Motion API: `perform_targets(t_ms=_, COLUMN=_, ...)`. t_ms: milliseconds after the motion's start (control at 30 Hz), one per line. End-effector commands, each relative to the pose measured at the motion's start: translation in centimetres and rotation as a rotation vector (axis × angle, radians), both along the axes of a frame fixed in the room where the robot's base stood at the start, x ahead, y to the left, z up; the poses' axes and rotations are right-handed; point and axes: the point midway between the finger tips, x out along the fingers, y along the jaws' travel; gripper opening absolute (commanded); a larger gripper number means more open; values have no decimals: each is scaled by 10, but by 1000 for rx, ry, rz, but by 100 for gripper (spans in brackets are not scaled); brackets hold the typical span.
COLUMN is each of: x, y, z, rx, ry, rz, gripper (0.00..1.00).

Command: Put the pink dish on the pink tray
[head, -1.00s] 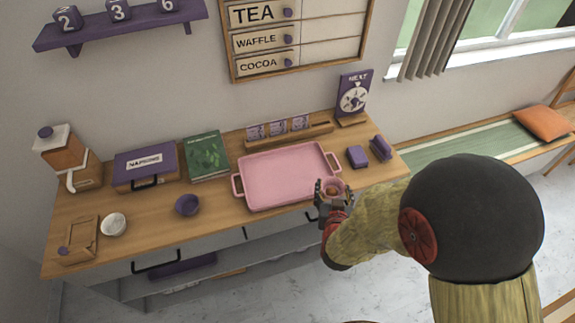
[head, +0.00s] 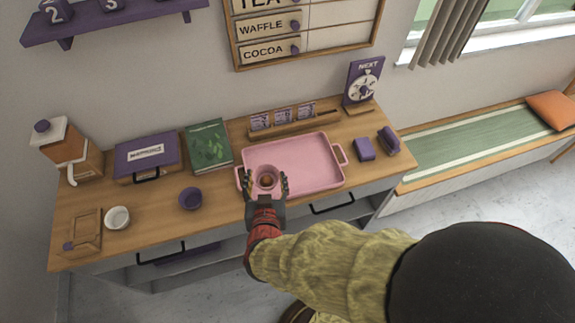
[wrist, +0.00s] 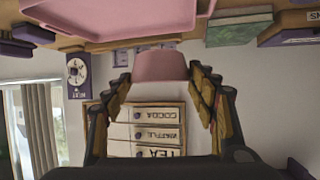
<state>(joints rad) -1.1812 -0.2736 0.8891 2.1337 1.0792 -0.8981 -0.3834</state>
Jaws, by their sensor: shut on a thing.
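The pink dish (head: 267,178) is a small round bowl with something brown showing inside it. My gripper (head: 266,186) is shut on it, with one finger on each side. In the wrist view the dish (wrist: 161,66) sits between the fingertips (wrist: 160,80). The pink tray (head: 310,165) is a wide rimmed tray on the wooden counter. In the head view the dish overlaps the tray's front left part. In the wrist view the tray (wrist: 120,18) appears apart from the dish. How high the dish is above the tray is hard to tell.
On the counter left of the tray are a purple bowl (head: 190,198), a white bowl (head: 117,217), a green book (head: 208,146) and a napkin box (head: 147,157). A card rack (head: 290,121) stands behind the tray. Purple blocks (head: 364,149) lie to its right.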

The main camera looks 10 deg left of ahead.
Motion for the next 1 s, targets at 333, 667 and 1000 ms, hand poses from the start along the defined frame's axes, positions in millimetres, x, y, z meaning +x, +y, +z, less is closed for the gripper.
perform_targets(t_ms=333, x=73, y=-10, z=-36, rx=-1, ry=0, rz=-7, gripper=28)
perform_targets(t_ms=667, x=115, y=-14, z=-82, rx=-2, ry=-1, rz=-2, gripper=28)
perform_targets(t_ms=1000, x=128, y=-15, z=-107, rx=-2, ry=0, rz=-1, gripper=28)
